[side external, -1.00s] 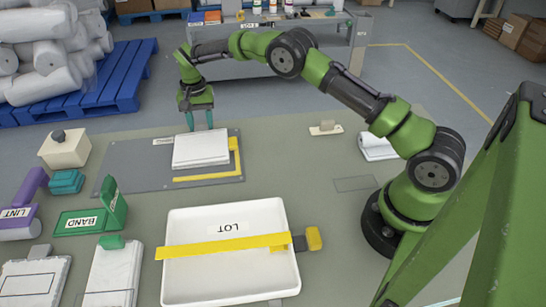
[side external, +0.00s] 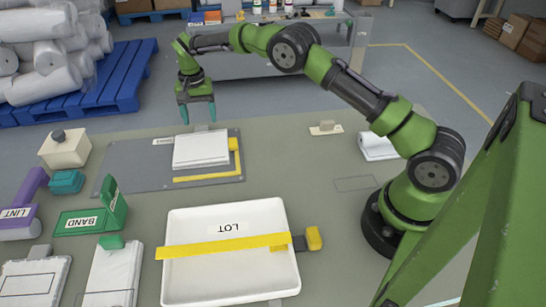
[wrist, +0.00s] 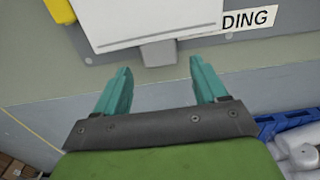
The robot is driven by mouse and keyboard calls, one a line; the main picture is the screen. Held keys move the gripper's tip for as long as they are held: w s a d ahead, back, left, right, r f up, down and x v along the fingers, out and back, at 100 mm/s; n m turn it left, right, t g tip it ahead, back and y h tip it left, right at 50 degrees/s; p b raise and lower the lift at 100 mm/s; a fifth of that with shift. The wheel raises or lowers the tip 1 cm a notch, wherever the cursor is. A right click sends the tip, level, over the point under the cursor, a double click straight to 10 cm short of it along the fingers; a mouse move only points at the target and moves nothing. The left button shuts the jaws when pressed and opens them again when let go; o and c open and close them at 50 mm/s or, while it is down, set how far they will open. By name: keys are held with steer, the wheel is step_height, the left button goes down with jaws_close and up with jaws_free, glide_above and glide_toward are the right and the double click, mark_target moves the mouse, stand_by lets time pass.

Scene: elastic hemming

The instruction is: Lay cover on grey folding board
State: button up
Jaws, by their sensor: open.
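The white cover (side external: 201,149) lies flat on the grey folding board (side external: 120,182), near the board's back right, inside the corner of a yellow L-shaped strip. A small grey tab (wrist: 159,52) sticks out from the cover's back edge. My gripper (side external: 198,112) is open and empty, above and behind the cover. In the wrist view my gripper (wrist: 160,80) shows its two teal fingers spread apart, clear of the tab. The wrist view also shows part of the cover (wrist: 150,18) and of the board (wrist: 205,40).
A white tray (side external: 185,284) labelled LOT, with a yellow strip across it, stands in front of the board. A green BAND holder (side external: 85,221), a purple LINT roller (side external: 20,214) and a beige block (side external: 64,150) stand at the left. The bench right of the board is mostly free.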

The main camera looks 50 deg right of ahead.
steer(key=s+r+n+t, duration=0.1)
steer(key=s+r, duration=0.2)
steer(key=r, duration=0.7)
steer(key=s+r+t, duration=0.1)
steer(key=s+r, duration=0.2)
steer(key=r, duration=0.8)
steer(key=s+r+n+t+y, duration=0.15)
steer(key=s+r, duration=0.35)
steer(key=s, duration=0.5)
steer(key=s+f+n+t, duration=0.1)
steer(key=s+f+t, duration=0.1)
steer(key=s, duration=0.7)
steer(key=s+a+f+n+t, duration=0.1)
steer(key=s+f, duration=0.2)
steer(key=s, duration=0.7)
steer(key=shift+s+a+t, duration=0.2)
steer(key=shift+a+t, duration=0.05)
steer(key=shift+t, duration=0.1)
